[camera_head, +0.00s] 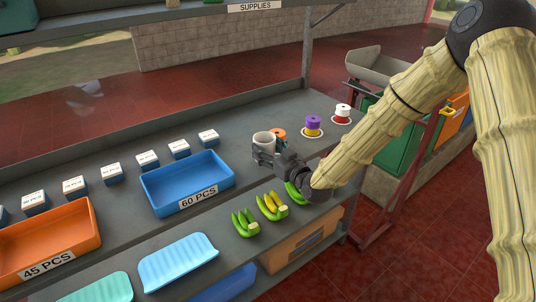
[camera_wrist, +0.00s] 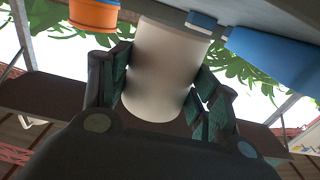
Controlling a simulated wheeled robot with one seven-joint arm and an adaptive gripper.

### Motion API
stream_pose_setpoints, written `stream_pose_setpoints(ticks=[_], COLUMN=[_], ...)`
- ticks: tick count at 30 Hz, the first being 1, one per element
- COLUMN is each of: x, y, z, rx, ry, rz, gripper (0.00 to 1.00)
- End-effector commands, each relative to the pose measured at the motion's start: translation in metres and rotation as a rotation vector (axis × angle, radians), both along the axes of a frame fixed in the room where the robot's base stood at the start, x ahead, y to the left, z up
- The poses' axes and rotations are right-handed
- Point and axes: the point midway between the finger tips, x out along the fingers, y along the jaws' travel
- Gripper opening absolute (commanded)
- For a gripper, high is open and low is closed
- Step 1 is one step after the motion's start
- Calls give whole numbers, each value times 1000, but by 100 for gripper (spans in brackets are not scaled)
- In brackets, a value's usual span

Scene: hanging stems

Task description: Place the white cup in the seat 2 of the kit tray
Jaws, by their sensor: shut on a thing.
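The white cup (camera_head: 264,139) is upright in the head view, over the right part of the grey shelf top. My gripper (camera_head: 268,153) is shut on its side. In the wrist view the cup (camera_wrist: 163,72) sits between the two dark fingers (camera_wrist: 160,95), with green pads against its wall. I cannot tell whether its base touches the shelf. I cannot pick out a kit tray with numbered seats for certain.
An orange spool (camera_head: 279,134) stands close behind the cup. Purple (camera_head: 313,122) and white (camera_head: 342,111) spools stand farther right. A blue bin (camera_head: 188,180) and an orange bin (camera_head: 45,240) are left. Bananas (camera_head: 271,207) lie along the front edge.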

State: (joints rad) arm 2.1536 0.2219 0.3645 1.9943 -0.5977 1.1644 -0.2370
Motion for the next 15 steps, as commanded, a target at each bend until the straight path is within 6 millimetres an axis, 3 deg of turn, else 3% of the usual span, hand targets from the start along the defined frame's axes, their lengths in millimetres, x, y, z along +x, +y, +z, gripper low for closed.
stream_pose_setpoints(ticks=[7,15], x=[0,0], y=[0,0], z=[-24,-26], rx=[0,1], ry=[1,-1], rz=[-1,0], gripper=[41,41])
